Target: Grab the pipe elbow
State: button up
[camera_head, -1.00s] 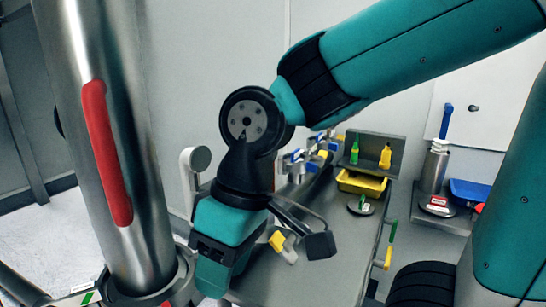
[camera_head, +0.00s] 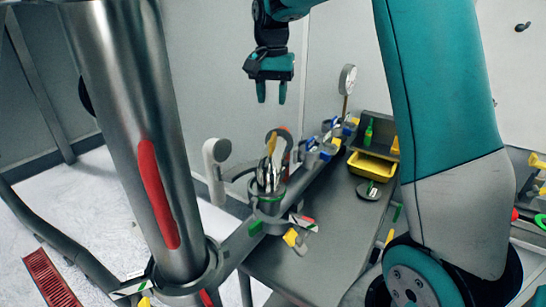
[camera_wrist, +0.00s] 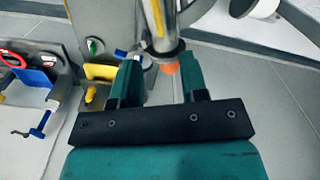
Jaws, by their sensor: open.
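A light grey bent piece with a round end (camera_head: 216,152), which looks like the pipe elbow, stands left of the bench in the head view. A pale round part (camera_wrist: 258,8) at the top right of the wrist view may be the same piece, but I cannot tell. My gripper (camera_head: 272,94) hangs fingers down, above and to the right of the bent piece in the head view, apart from it. In the wrist view my gripper (camera_wrist: 160,60) is open with its two fingers apart. A metal cylinder and an orange tip (camera_wrist: 170,68) show beyond them, not gripped.
A thick steel column (camera_head: 125,120) with a red stripe rises at the left. A metal holder (camera_head: 268,180) with upright tools stands by the bench (camera_head: 320,235). A yellow bin (camera_head: 372,168), a green bottle (camera_head: 368,131) and a round gauge (camera_head: 347,78) are further back.

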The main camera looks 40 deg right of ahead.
jog(key=p, duration=0.1)
send_over(273, 135)
jog(key=f, duration=0.5)
jog(key=shift+a+f, duration=0.2)
jog(key=shift+f, duration=0.1)
jog(key=shift+s+d+f+p, duration=0.1)
jog(key=shift+f+p, duration=0.55)
jog(key=shift+f, duration=0.75)
jog(key=shift+d+f+p, duration=0.1)
jog(key=shift+f+p, duration=0.55)
jog(key=shift+f, duration=0.75)
jog(key=shift+c, duration=0.4)
grip_shut()
jog(key=shift+r, duration=0.1)
